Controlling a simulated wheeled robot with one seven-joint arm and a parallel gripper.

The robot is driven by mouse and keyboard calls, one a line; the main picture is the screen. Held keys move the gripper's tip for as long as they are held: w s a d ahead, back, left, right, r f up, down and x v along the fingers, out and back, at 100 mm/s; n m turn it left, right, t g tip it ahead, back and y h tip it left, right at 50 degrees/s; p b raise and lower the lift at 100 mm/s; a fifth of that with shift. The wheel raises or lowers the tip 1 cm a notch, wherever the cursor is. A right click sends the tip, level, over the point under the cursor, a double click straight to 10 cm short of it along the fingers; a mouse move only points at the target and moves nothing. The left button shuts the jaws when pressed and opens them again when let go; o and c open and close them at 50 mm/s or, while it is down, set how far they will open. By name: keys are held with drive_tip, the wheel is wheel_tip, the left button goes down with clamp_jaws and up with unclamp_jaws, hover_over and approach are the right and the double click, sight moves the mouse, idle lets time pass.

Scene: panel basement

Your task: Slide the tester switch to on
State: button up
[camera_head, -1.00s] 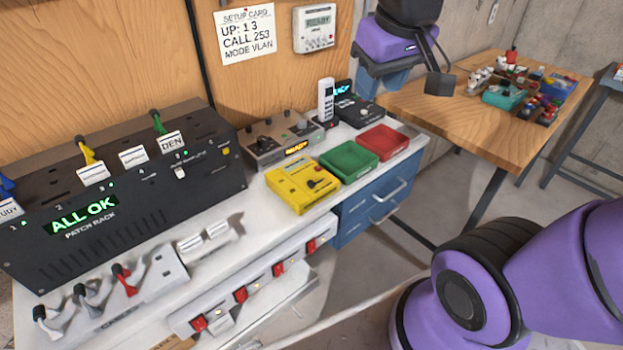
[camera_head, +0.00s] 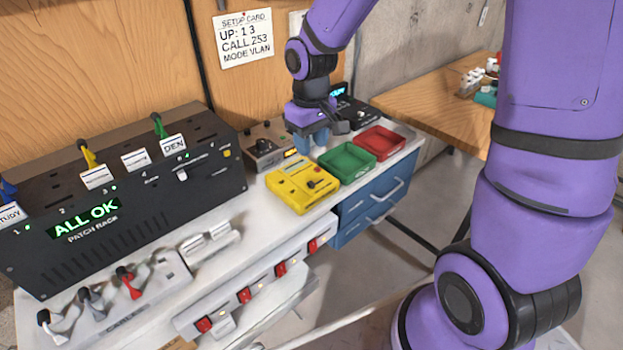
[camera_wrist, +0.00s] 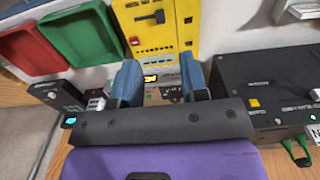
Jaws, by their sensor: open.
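The yellow tester (camera_head: 290,199) lies flat on the white bench, with a small dark switch knob (camera_head: 313,184) on its top face. In the wrist view the tester (camera_wrist: 180,42) is at the top, beyond my fingertips, and its dark knob (camera_wrist: 159,16) is visible in a slot. I cannot read which end of the slot is on. My gripper (camera_head: 311,140) has blue fingers pointing down, behind the tester and near the grey-brown console. In the wrist view my gripper (camera_wrist: 161,70) is open with nothing between its fingers.
A green tray (camera_head: 347,163) and a red tray (camera_head: 380,142) sit right of the tester. The grey-brown console (camera_head: 262,150) is behind it, partly hidden by my gripper. The black patch rack (camera_head: 120,215) stands at left, and a power strip (camera_head: 255,285) runs along the front.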

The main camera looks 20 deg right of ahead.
sight(311, 183)
wheel_tip(311, 183, down, 11)
drive_tip(key=shift+r, duration=0.15)
idle(0.4)
clamp_jaws()
